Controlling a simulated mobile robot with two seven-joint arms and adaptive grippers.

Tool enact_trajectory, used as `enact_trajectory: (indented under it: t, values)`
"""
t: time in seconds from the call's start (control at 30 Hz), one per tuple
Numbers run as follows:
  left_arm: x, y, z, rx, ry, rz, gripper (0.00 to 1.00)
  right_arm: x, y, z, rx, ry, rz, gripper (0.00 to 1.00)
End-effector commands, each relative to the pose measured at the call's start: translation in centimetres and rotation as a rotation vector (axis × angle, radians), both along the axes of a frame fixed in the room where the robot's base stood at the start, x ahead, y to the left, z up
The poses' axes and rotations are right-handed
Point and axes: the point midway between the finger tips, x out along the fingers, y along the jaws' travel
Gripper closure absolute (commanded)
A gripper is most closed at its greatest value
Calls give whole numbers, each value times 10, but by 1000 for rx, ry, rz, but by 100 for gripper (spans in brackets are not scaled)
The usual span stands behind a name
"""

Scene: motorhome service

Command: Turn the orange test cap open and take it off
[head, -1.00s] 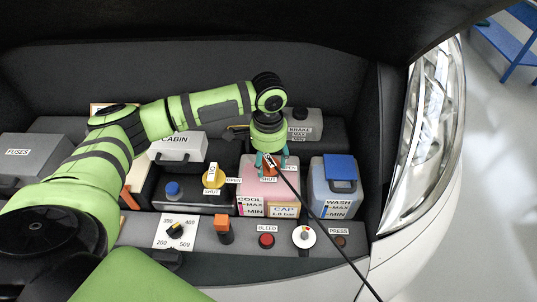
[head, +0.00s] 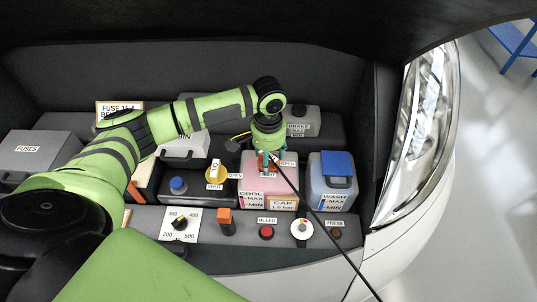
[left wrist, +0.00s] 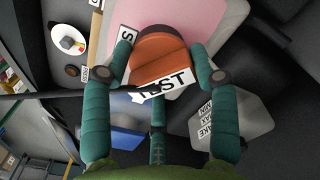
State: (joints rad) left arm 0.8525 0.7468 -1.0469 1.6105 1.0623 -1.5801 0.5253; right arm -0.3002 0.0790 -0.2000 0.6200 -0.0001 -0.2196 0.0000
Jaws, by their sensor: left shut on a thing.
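The orange test cap (left wrist: 160,58) shows in the left wrist view, with a white TEST label (left wrist: 164,86) on it. My left gripper (head: 268,158) is shut on the cap, its teal fingers on both sides in the left wrist view (left wrist: 160,66). The cap is over the top of the pink coolant tank (head: 256,182); whether it is seated or slightly raised cannot be told. In the head view the gripper hides most of the cap. An OPEN label (head: 288,163) shows beside it. My right gripper is not in view.
A black cable (head: 325,228) runs from the gripper to lower right. The front panel holds a red button (head: 266,232) and a gauge (head: 301,228).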

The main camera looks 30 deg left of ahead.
Motion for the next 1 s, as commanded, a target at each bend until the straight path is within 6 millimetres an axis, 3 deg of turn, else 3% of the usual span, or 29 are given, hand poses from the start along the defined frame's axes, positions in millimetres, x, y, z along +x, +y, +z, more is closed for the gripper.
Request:
enact_trajectory:
  t: [0.23, 0.5, 0.53, 0.67, 1.0]
  values:
    - [-3, 0, -4, 2, 12, 43, 93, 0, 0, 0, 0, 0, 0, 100]
    - [-5, -1, -4, 2, 13, 464, 93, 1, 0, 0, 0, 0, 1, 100]
    - [-4, -1, -4, 3, 11, 484, 44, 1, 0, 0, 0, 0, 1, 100]
    - [-4, 0, -3, 5, 10, 475, 96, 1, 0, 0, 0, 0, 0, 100]
    - [-3, 0, 1, 5, 8, 472, 99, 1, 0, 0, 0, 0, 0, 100]
